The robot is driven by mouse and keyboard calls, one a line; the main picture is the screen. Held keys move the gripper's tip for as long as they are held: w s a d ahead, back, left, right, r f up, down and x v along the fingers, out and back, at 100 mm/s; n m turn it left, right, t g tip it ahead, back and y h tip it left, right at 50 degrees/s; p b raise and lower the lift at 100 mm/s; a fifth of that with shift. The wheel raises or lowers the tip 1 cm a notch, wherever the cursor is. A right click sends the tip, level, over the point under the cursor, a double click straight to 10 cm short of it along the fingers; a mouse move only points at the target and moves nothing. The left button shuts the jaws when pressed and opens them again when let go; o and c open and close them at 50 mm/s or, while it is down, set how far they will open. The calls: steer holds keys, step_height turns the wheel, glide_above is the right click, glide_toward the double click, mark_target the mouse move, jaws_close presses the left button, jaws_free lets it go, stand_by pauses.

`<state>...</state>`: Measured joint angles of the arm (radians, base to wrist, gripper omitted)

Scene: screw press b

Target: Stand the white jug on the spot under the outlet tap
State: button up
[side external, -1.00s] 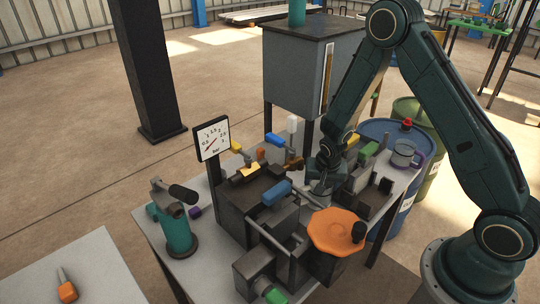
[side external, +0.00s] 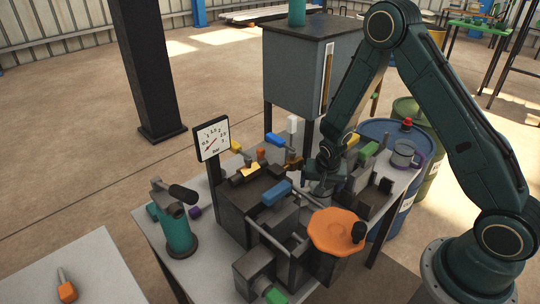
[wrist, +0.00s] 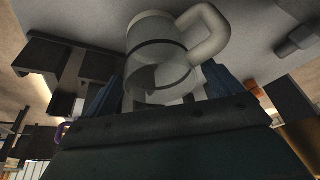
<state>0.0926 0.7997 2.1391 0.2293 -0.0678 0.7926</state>
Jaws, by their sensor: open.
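The white jug (wrist: 160,62) shows in the wrist view between my two finger pads, with its loop handle to the right and a dark band round its body. In the side external view the jug (side external: 321,189) is a pale shape mostly hidden under my gripper (side external: 325,178). My gripper is open around the jug, one finger on each side; whether a finger touches it cannot be told. A brown fitting (side external: 294,162) below a white lever (side external: 293,125), near the raised tank, may be the outlet tap. The spot under it is hidden.
The grey tank (side external: 308,75) stands on legs behind the table. An orange handwheel (side external: 335,231), a blue-handled block (side external: 276,194) and metal bars crowd the front. A grey mug (side external: 403,154) stands at the table's right end.

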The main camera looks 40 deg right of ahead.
steer(key=shift+r, duration=0.15)
steer(key=v, duration=1.2)
steer(key=shift+a, duration=0.1)
stand_by(0.6)
steer(key=s+a+r+n+t+y, duration=0.1)
steer(key=s+a+r+n, duration=0.1)
steer(key=s+r, duration=0.35)
steer(key=s+a+r+n, duration=0.1)
steer(key=s+r+n, duration=0.1)
steer(key=r, duration=0.7)
steer(key=s+a+r+n+t+y, duration=0.1)
steer(key=s+a+r+n, duration=0.1)
steer(key=s, duration=0.5)
steer(key=s+a+r+n, duration=0.1)
steer(key=s+r+n, duration=0.3)
steer(key=s+r, duration=0.1)
steer(key=shift+s+a+r+t+y, duration=0.25)
steer(key=shift+s+a+t+y, duration=0.15)
steer(key=shift+s, duration=0.5)
